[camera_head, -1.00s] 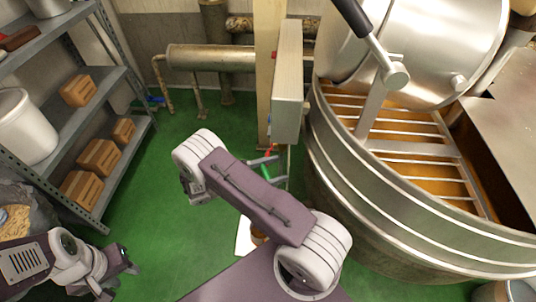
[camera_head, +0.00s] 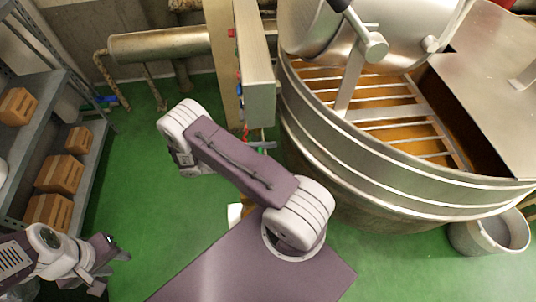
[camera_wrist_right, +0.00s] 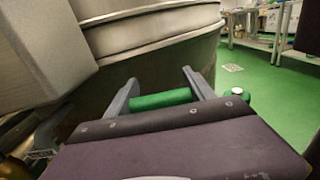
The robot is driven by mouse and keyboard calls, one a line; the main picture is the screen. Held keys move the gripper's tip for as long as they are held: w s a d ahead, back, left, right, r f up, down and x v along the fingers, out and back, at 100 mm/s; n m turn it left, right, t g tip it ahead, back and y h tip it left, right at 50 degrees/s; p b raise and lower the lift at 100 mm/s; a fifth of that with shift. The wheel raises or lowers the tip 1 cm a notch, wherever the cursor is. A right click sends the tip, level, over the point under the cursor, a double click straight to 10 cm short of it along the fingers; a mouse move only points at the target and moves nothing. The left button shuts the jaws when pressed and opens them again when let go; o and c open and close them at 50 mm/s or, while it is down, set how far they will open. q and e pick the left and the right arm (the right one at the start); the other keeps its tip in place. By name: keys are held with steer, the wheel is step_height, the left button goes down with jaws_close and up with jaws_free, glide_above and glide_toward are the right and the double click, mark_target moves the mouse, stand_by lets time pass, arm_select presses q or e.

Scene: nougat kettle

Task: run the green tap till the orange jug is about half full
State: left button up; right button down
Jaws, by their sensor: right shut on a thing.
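The green tap's handle (camera_wrist_right: 162,100) is a green bar between the fingers of my right gripper (camera_wrist_right: 160,80) in the right wrist view, and the gripper is shut on it. In the head view my right gripper (camera_head: 262,145) shows only in small part behind my purple arm, below a grey box. The orange jug cannot be made out in either view; the area under the tap is largely hidden by my arm. My left gripper (camera_head: 108,262) is at the lower left, its fingers apart and empty, away from the tap.
A large steel kettle (camera_head: 400,185) with a grille stands right of the tap. A grey box (camera_head: 257,75) on a post is just above it. A shelf with wooden boxes (camera_head: 60,173) is at the left. A grey bucket (camera_head: 475,238) stands at the right. Green floor is clear between.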

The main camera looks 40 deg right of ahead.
steer(key=shift+c, duration=1.6)
jaws_free()
steer(key=b+v, duration=0.2)
steer(key=v, duration=0.7)
steer(key=shift+w, duration=0.1)
